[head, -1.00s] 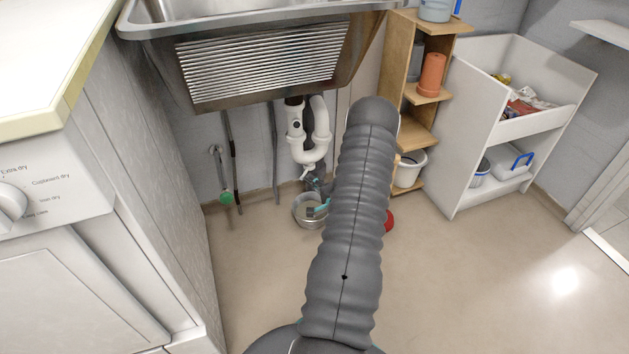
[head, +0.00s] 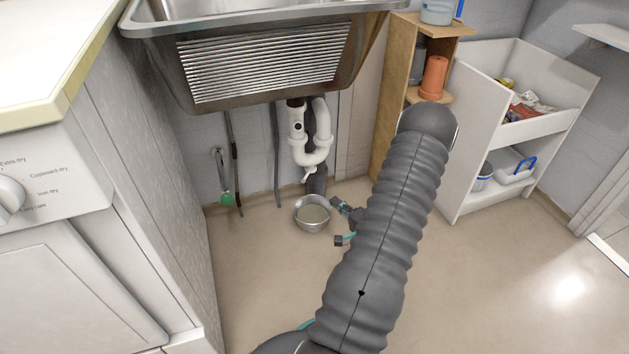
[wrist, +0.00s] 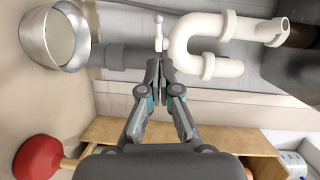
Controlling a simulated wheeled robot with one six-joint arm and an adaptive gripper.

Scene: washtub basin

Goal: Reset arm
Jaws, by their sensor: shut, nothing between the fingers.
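My dark grey arm crosses the middle of the head view, leaning up to the right. My gripper (wrist: 160,68) shows in the wrist view with its fingertips together and nothing between them. In the head view only parts of it show at the arm's left edge, right of the metal bowl. The bowl (head: 312,225) stands on the floor under the sink drain, apart from the gripper. It also shows at the upper left of the wrist view (wrist: 76,52).
The white drain trap (head: 311,152) hangs below the metal sink (head: 170,75). A wooden shelf (head: 391,95) and a white cabinet (head: 467,130) stand at the right. A red plunger (wrist: 38,157) shows in the wrist view. The floor at front right is clear.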

